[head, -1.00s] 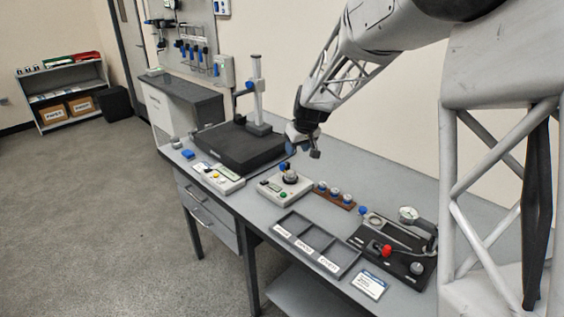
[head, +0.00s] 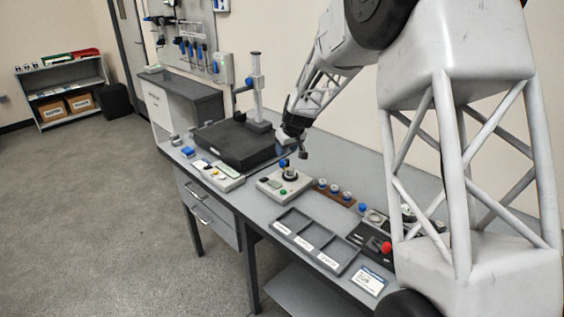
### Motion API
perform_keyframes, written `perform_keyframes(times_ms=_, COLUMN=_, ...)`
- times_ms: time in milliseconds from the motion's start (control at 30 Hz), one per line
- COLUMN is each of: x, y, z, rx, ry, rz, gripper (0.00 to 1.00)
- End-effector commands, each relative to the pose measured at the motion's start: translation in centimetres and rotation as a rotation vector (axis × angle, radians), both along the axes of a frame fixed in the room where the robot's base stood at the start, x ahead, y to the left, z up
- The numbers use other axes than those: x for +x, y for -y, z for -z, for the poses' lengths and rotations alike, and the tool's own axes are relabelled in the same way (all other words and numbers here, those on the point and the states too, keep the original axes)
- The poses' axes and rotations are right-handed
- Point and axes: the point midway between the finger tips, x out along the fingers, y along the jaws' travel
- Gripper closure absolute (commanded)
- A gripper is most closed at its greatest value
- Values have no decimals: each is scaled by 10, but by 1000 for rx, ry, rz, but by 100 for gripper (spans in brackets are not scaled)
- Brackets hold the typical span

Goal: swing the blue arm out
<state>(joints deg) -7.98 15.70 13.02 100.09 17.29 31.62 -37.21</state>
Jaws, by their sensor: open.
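Several small blue parts show, and I cannot tell for sure which is the blue arm. One blue piece (head: 250,80) sits on the upright column (head: 256,95) of the black-based stand, with a thin dark rod reaching left from it. A blue knob (head: 362,207) is at the left end of the dial gauge fixture (head: 371,234), which my arm partly covers. My gripper (head: 294,159) is open, pointing down just above the round part of the grey button box (head: 284,188). A blue bit at its left side is too small to tell apart from the box's part. I see nothing held.
A three-part labelled tray (head: 318,243) lies in front of the box. A brown rack (head: 336,195) with several blue-topped pieces is to its right. A white card (head: 368,281) lies at the front edge. The bench behind the rack is clear.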

Motion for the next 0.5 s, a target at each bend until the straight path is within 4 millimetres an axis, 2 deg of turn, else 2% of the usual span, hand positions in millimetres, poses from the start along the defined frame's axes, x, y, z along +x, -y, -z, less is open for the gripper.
perform_keyframes(times_ms=267, x=5, y=-3, z=14, rx=-1, ry=-1, rz=0, gripper=52)
perform_keyframes(times_ms=500, x=13, y=-8, z=38, rx=0, ry=-2, rz=0, gripper=52)
